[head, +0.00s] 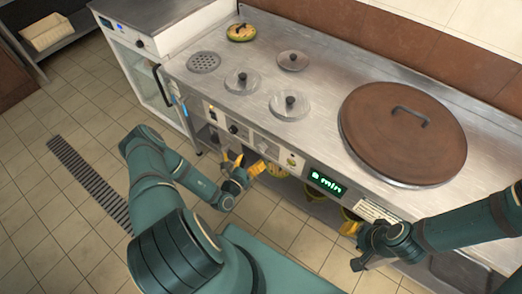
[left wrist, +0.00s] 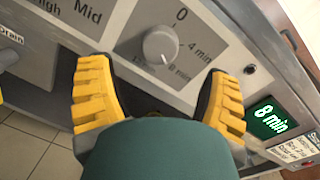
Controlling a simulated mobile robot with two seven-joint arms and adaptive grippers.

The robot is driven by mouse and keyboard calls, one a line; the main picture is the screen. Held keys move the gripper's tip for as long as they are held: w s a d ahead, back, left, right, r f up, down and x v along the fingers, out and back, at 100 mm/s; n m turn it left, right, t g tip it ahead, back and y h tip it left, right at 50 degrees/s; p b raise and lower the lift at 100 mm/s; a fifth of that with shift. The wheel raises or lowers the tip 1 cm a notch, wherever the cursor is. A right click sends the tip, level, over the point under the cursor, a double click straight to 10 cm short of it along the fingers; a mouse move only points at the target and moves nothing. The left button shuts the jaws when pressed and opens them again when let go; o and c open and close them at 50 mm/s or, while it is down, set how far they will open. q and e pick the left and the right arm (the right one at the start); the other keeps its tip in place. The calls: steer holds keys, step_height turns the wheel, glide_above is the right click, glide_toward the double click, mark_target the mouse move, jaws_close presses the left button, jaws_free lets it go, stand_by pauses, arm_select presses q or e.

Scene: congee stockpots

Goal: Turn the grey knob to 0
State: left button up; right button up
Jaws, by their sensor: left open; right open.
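The grey knob (left wrist: 160,45) is on the slanted control panel, with 0 printed above it, 4 min to its right and 8 min at its lower right. Its mark seems to face 8 min. The green display (left wrist: 268,117) reads 8 min; it also shows in the head view (head: 326,182). My left gripper (head: 246,162) is open in front of the panel. In the left wrist view its yellow fingers (left wrist: 160,80) are apart, below and to either side of the knob, not touching it. My right gripper (head: 352,246) is open and empty by the counter's front at the right.
A large brown lid (head: 400,150) with a handle covers a pot in the steel counter. Smaller lids (head: 290,104) lie further left. Another dial labelled High and Mid is partly seen left of the knob. A floor drain (head: 90,185) runs through the open tiled floor.

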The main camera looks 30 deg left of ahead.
mark_target(260, 150)
arm_select(q)
steer(key=w, duration=0.6)
steer(key=shift+b, duration=0.35)
steer(key=shift+s, duration=0.1)
steer(key=c, duration=1.2)
